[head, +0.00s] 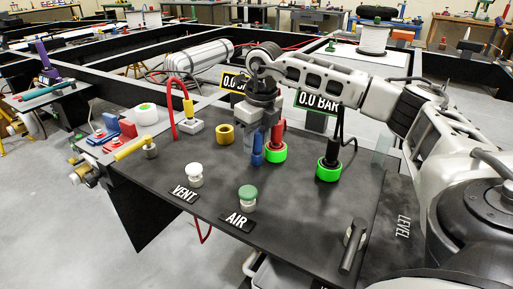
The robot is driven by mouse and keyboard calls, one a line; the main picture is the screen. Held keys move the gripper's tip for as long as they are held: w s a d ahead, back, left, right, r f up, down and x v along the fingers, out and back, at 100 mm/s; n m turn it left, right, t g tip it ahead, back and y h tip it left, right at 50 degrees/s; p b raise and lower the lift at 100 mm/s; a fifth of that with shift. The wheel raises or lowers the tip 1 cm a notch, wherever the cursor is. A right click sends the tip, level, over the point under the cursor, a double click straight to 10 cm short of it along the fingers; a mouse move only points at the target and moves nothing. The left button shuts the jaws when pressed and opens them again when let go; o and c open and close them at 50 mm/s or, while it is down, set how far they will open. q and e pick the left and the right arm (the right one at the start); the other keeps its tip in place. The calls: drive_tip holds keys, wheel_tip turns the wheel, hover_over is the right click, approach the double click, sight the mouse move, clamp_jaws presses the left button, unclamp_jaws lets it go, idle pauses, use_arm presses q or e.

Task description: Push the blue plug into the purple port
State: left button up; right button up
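My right gripper (257,134) comes in from the right and points down over the dark panel (290,210). It appears shut on the blue plug (257,155), whose lower part shows under the fingers. The plug is upright, just left of a red plug (278,133) standing in a green ring (276,154). I cannot tell whether the blue plug's lower end touches the panel. I see no purple port for certain; it may be hidden behind the plug or gripper. My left gripper is not in view.
A yellow ring (224,134) stands left of the gripper. A black plug (331,152) stands in another green ring (328,171) to the right. A white VENT knob (195,171) and green AIR knob (247,194) are in front. A black lever (353,245) is at front right.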

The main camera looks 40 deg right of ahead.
clamp_jaws()
drive_tip(key=shift+r, duration=0.15)
drive_tip(key=shift+r, duration=0.55)
wheel_tip(320, 180, up, 2)
drive_tip(key=shift+a+r, duration=0.15)
drive_tip(key=shift+r, duration=0.1)
drive_tip(key=s+a+r+p, duration=0.1)
drive_tip(key=s+a+r, duration=0.8)
drive_tip(key=s, duration=0.1)
drive_tip(key=shift+s+r, duration=0.15)
drive_tip(key=shift+s, duration=0.1)
